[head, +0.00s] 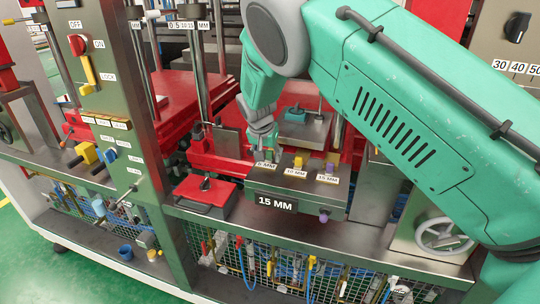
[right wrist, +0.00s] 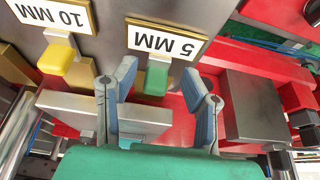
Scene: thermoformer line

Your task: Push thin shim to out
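The shim block (head: 338,190) has plates marked 5 MM, 10 MM and 15 MM on top. In the right wrist view a green knob (right wrist: 157,80) stands by the 5 MM label (right wrist: 164,42), likely the thin shim's handle. My right gripper (head: 264,142) is over the block's left end, by the 5 MM label. In the right wrist view its fingers (right wrist: 160,90) are spread, one on each side of the green knob, with gaps visible. The green knob is not clear in the head view. My left gripper is not in view.
A yellow knob (right wrist: 57,65) stands by the 10 MM label, close to one finger. A purple knob (head: 330,168) is by the 15 MM label. A black 15 MM sign (head: 275,203) is on the front. A red plate with a black knob (head: 204,190) lies left.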

